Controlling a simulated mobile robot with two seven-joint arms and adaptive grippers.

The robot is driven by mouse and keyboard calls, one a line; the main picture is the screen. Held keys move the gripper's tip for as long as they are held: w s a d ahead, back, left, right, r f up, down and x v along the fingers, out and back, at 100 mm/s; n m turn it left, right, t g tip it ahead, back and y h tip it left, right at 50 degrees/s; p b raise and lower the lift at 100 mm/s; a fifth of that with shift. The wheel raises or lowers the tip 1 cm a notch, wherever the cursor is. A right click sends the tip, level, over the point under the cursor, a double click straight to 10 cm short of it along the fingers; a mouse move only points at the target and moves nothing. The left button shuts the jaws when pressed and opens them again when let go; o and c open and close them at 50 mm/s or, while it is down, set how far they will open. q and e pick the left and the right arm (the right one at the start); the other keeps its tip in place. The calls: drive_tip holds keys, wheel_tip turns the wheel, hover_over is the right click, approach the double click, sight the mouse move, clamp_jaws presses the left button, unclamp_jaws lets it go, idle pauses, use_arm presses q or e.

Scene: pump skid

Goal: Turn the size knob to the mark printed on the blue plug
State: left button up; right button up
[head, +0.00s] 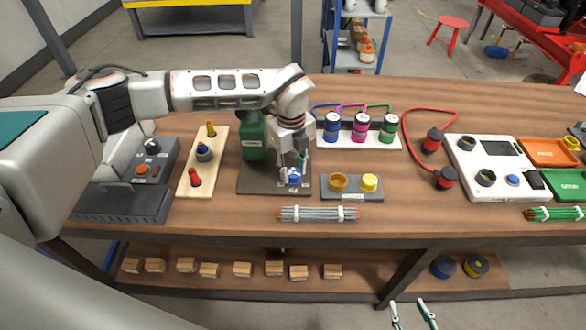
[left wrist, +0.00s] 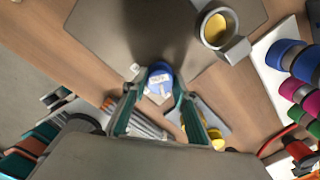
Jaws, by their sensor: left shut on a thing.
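My left gripper (head: 293,172) points down over the front of the grey base plate (head: 262,184) of a green stand. It is shut on the blue plug (head: 294,180), which also shows between the fingertips in the left wrist view (left wrist: 160,75). A pale label with dark print faces the wrist camera; I cannot read it. A dark knob (head: 152,147) sits on the grey control box (head: 118,188) at left, above an orange button. I cannot read a size scale there. My right gripper (head: 411,312) is at the bottom edge, fingers apart and empty.
A wooden board (head: 186,186) with yellow, blue and red pegs stands left of the stand. A grey plate (head: 352,194) with a brass ring and yellow part is right of it. Grey cables (head: 318,214) lie in front. A white panel (head: 505,188) with knobs is far right.

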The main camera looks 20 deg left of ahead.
sight(292, 173)
idle(0.3)
use_arm(q)
drive_tip(key=o, duration=1.1)
wheel_tip(292, 173, up, 12)
drive_tip(key=shift+s+a, duration=0.1)
drive_tip(key=shift+s, duration=0.05)
